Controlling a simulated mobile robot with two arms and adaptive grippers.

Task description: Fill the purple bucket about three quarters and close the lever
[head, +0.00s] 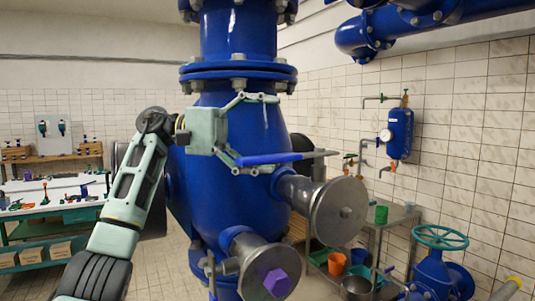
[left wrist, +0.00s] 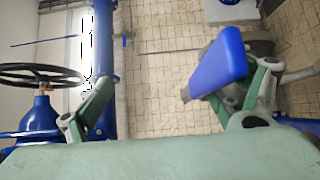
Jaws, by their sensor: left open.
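My left gripper (head: 275,128) is open in front of the big blue pipe, its fingers pointing right. A blue lever-like bar (head: 290,157) lies along its lower finger in the head view. In the left wrist view, a blue paddle-shaped end (left wrist: 218,62) is beside the right finger of my left gripper (left wrist: 145,102); I cannot tell if they touch. A purple hexagonal piece (head: 277,283) shows on a round metal flange at the bottom. I cannot make out a purple bucket for certain. My right gripper is not in view.
A metal table (head: 398,216) by the right wall holds a green cup (head: 381,214), with orange buckets (head: 337,263) and a metal bowl (head: 355,287) lower down. Wall taps and a blue tank (head: 400,133) are above. A teal handwheel (head: 440,237) stands right; a workbench (head: 55,190) stands left.

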